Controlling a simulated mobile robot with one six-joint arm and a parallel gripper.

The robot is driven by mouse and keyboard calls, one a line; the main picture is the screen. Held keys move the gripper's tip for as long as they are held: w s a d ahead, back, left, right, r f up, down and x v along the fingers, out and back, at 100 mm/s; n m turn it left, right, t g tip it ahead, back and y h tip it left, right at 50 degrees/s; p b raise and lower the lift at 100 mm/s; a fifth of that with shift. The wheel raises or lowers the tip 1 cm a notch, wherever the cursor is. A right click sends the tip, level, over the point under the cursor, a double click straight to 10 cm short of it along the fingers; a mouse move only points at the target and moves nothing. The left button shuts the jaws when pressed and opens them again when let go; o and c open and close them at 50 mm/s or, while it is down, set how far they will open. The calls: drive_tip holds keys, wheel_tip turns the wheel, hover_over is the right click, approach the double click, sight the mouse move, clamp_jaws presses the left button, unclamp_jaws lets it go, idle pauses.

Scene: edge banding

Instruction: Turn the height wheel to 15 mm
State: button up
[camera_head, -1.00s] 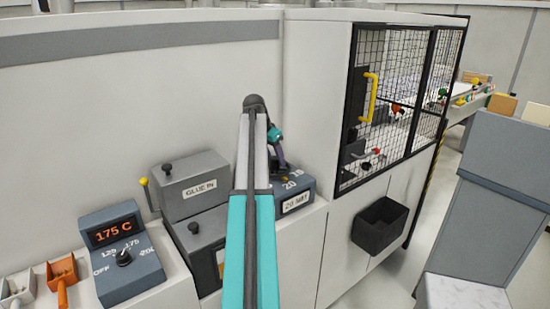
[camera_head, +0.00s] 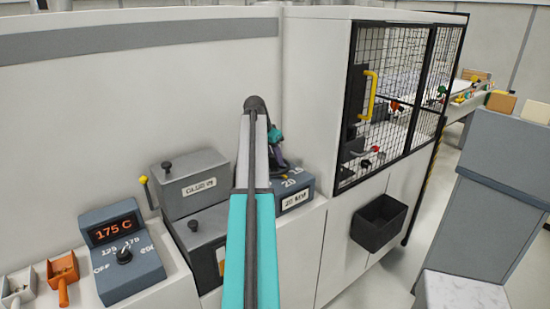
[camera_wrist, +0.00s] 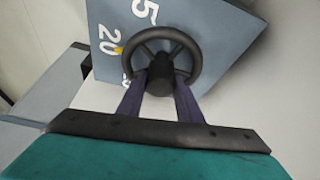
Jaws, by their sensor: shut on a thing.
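The height wheel (camera_wrist: 188,60) is a black spoked handwheel on a blue-grey box (camera_head: 304,187). In the wrist view a yellow mark on its rim sits beside the printed 20, with part of the 15 farther up. In the head view the gripper (camera_head: 278,158) is partly hidden behind my arm.
Left of the wheel box stand a grey GLUE box (camera_head: 190,188) with a knob and a temperature dial unit (camera_head: 125,265) showing 175 C. A mesh-guarded bay (camera_head: 400,100) and a black bin (camera_head: 378,222) are to the right. The white wall rises close behind.

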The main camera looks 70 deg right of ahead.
drive_tip(key=shift+s+n, duration=0.15)
drive_tip(key=shift+n, duration=0.25)
drive_tip(key=shift+a+f+n+t+b, duration=0.1)
drive_tip(key=shift+n+t+b, duration=0.3)
drive_tip(key=shift+n, duration=0.2)
drive_tip(key=n+t, duration=0.1)
drive_tip(key=n, duration=0.2)
drive_tip(key=shift+n+b, duration=0.3)
drive_tip(key=shift+b, duration=0.05)
drive_tip(key=n+t, duration=0.1)
drive_tip(key=n, duration=0.2)
drive_tip(key=n+t, duration=0.1)
drive_tip(key=n, duration=0.2)
drive_tip(key=shift+s+t+b, duration=0.1)
drive_tip(key=shift+t+b, duration=0.2)
drive_tip(key=shift+b, duration=0.05)
drive_tip(key=o, duration=1)
drive_tip(key=shift+o, duration=0.2)
drive_tip(key=shift+r, duration=0.25)
